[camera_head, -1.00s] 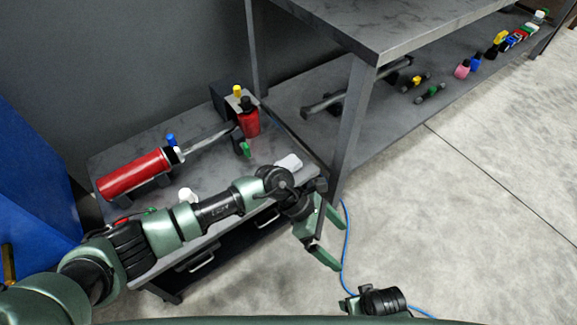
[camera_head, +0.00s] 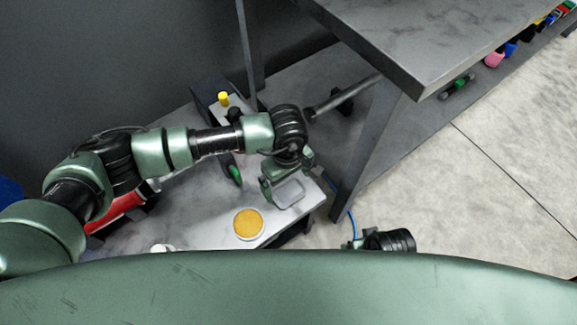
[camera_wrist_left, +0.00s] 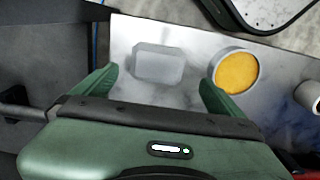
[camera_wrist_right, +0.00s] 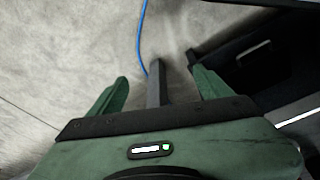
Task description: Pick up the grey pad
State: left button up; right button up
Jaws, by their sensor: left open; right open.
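The grey pad (camera_head: 288,193) is a light grey block with cut corners on the grey bench top, near its right end. In the left wrist view the pad (camera_wrist_left: 158,63) lies between and beyond the fingertips. My left gripper (camera_head: 284,192) is open above the pad; it also shows in the left wrist view (camera_wrist_left: 158,80), with no finger seen touching the pad. My right gripper (camera_wrist_right: 160,85) is open and empty, with floor and a table leg beyond it. In the head view its fingers are hidden.
A round tin with yellow content (camera_head: 248,223) stands close to the pad. A taller table (camera_head: 420,45) rises at the right. A blue cable (camera_wrist_right: 141,40) runs over the floor.

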aim_at(288, 191)
pick_arm(q)
jog(key=shift+w+f, duration=0.1)
jog(key=shift+w, duration=0.25)
jog(key=f, duration=0.2)
jog(key=f+b, duration=0.1)
jog(key=f, duration=0.3)
jog(key=shift+s+d+f, duration=0.1)
jog(key=shift+s+d, duration=0.1)
jog(key=shift+s, duration=0.05)
jog(key=shift+f, duration=0.55)
jog(key=c, duration=1.3)
pick_arm(e)
jog(key=r, duration=0.5)
jog(key=shift+w, duration=0.35)
pick_arm(q)
jog(key=shift+r, duration=0.1)
jog(key=shift+w+r, duration=0.1)
jog(key=shift+r, duration=0.35)
notch_tip(288, 191, up, 8)
jog(key=shift+f+p, duration=0.2)
jog(key=shift+p, duration=0.5)
notch_tip(288, 191, up, 12)
jog(key=shift+f+p, duration=0.25)
jog(key=shift+p, duration=0.25)
pick_arm(e)
notch_tip(288, 191, down, 10)
jog(key=s, duration=0.1)
jog(key=shift+s+r, duration=0.25)
jog(key=shift+s, duration=0.1)
